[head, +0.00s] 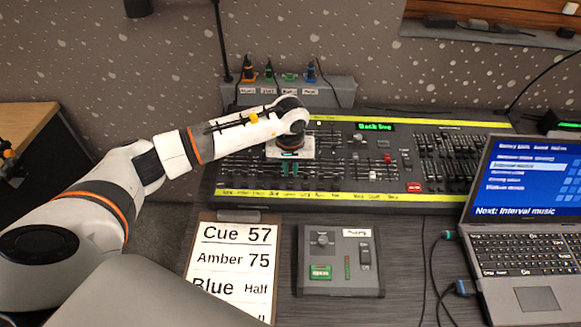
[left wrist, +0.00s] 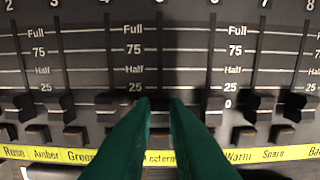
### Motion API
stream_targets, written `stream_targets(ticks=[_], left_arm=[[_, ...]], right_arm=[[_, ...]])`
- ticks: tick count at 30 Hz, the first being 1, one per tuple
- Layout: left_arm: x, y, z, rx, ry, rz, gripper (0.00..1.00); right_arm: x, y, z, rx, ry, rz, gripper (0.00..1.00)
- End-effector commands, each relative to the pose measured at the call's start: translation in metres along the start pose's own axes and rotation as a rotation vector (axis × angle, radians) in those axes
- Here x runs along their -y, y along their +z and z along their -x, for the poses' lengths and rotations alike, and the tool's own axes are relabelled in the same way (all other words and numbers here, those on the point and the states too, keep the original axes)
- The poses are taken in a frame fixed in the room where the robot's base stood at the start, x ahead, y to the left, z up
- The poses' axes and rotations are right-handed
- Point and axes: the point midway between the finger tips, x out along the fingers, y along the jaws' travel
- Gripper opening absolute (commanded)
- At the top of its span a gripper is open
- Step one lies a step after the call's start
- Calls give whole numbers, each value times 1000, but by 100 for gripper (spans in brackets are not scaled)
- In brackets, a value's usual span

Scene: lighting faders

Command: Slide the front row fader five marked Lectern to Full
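The front row of faders runs along the lower part of the lighting desk (head: 240,187). In the left wrist view, fader five's track (left wrist: 160,55) runs up to the Full mark, and its label (left wrist: 160,158) shows "ectern", partly covered. My left gripper (left wrist: 161,101), with green fingers, is at the low end of this track, one finger on each side of it. A narrow dark gap shows between the tips; the fader cap is mostly hidden, and I cannot tell whether they grip it. In the head view the left gripper (head: 289,169) points down at the desk. My right gripper is out of view.
Neighbouring fader caps (left wrist: 65,103) sit low on both sides, close to the fingers. The tracks above are clear. A clipboard (head: 236,216) and a small control box (head: 340,283) lie in front of the desk; a laptop (head: 530,245) stands at right.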

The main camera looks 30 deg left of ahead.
Motion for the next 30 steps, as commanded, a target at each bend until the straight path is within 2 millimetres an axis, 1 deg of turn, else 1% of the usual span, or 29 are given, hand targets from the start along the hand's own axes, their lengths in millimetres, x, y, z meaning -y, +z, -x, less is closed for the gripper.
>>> stream_targets(ticks=[1,2,8,30], left_arm=[[0,0,0,0,0,0,5],[0,0,0,0,0,0,2],[0,1,-1,0,0,0,2],[0,38,-2,1,2,1,2]], right_arm=[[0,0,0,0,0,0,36],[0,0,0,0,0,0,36],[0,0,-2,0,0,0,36],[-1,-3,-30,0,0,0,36]])
